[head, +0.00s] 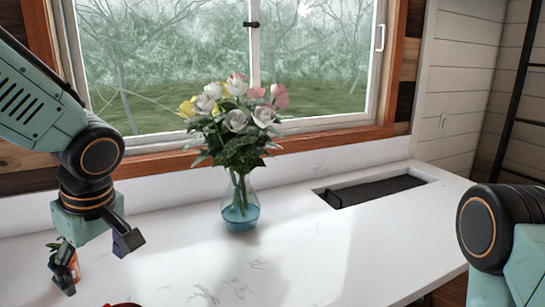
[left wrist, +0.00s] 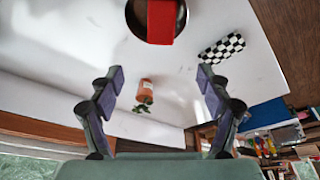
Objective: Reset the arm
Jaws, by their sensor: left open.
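My left arm comes in from the left in the head view, with its gripper (head: 97,262) pointing down over the left end of the white counter (head: 190,270). The gripper is open and empty. In the left wrist view its two fingers stand wide apart (left wrist: 160,80). A small plant in an orange pot (head: 73,267) shows partly behind the left finger. The pot also shows between the fingers in the left wrist view (left wrist: 146,87); I cannot tell its distance from them. Part of my right arm (head: 500,235) shows at the right edge; its gripper is out of view.
A glass vase of flowers (head: 240,208) stands mid-counter before the window. A dark recessed sink (head: 378,190) lies to its right. The left wrist view shows a red block (left wrist: 162,20) over a dark round dish and a checkered item (left wrist: 222,48).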

